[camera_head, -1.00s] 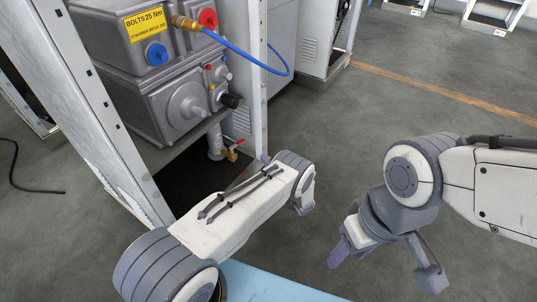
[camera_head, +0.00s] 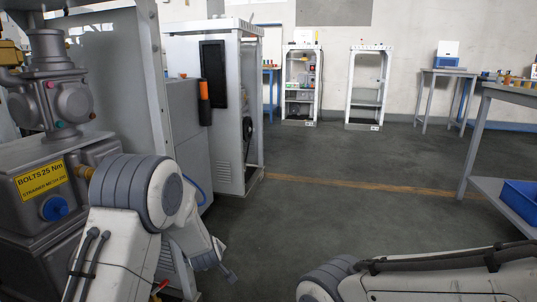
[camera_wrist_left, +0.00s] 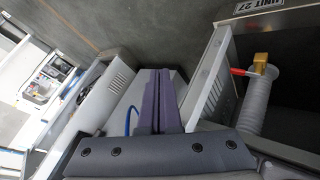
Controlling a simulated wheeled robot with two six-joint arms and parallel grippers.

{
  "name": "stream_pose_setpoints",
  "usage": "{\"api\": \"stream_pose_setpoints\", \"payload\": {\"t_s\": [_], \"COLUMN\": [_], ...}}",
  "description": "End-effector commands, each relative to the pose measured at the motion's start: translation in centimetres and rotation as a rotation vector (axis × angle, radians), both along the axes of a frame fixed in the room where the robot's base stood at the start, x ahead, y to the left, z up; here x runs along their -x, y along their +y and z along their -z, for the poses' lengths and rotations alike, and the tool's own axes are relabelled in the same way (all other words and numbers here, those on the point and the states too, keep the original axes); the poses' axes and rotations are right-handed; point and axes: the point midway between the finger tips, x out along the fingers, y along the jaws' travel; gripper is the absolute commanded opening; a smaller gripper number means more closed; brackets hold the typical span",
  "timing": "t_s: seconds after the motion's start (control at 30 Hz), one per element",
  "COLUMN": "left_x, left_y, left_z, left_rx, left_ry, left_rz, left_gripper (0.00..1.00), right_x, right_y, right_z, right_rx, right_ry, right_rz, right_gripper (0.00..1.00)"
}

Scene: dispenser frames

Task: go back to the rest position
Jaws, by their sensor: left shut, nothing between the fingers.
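My left arm rises from the bottom left in the head view, with its large grey joint in front of the dispenser machine. In the left wrist view, the two purple-grey fingers of my left gripper (camera_wrist_left: 155,100) lie together, shut and empty. They are beside a frame post and point over the floor. My right arm (camera_head: 430,277) comes in low from the right in the head view. Its gripper is out of the picture.
The grey machine (camera_head: 38,220) with a yellow bolts label stands close at left. A white frame post (camera_wrist_left: 205,80) and a ribbed hose (camera_wrist_left: 257,100) are near my left gripper. A table with a blue bin (camera_head: 522,203) is at right. The middle floor is clear.

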Motion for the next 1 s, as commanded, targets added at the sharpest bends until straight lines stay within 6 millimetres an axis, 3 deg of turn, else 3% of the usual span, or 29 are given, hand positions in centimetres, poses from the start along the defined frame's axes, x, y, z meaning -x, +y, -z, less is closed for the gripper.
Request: {"api": "stream_pose_setpoints", "payload": {"t_s": [0.03, 0.2, 0.4, 0.6, 0.67, 0.7, 1.0], "left_x": [2.4, 11.2, 19.3, 26.1, 28.1, 28.3, 31.7], "left_y": [0.0, 0.1, 0.9, 2.0, 2.4, 1.4, -4.9], "left_z": [-1.6, -4.0, -5.1, -5.7, -5.8, -7.5, -14.6], "left_rx": [-0.037, -0.167, -0.265, -0.349, -0.371, -0.379, -0.407], "left_ry": [0.054, 0.248, 0.404, 0.528, 0.564, 0.565, 0.58], "left_rz": [0.086, 0.376, 0.6, 0.778, 0.825, 0.862, 1.091], "left_gripper": [0.0, 0.0, 0.0, 0.0, 0.0, 0.0, 0.0], "right_x": [0.0, 0.0, 0.0, 0.0, 0.0, 0.0, 0.0], "right_y": [0.0, 0.0, 0.0, 0.0, 0.0, 0.0, 0.0], "right_z": [0.0, 0.0, 0.0, 0.0, 0.0, -1.4, -6.5], "right_rx": [0.0, 0.0, 0.0, 0.0, 0.0, 0.001, 0.0], "right_ry": [0.0, 0.0, 0.0, 0.0, 0.0, 0.001, 0.0], "right_rz": [0.0, 0.0, 0.0, 0.0, 0.0, 0.0, 0.0], "right_gripper": [0.5, 0.5, 0.5, 0.5, 0.5, 0.5, 0.5]}}
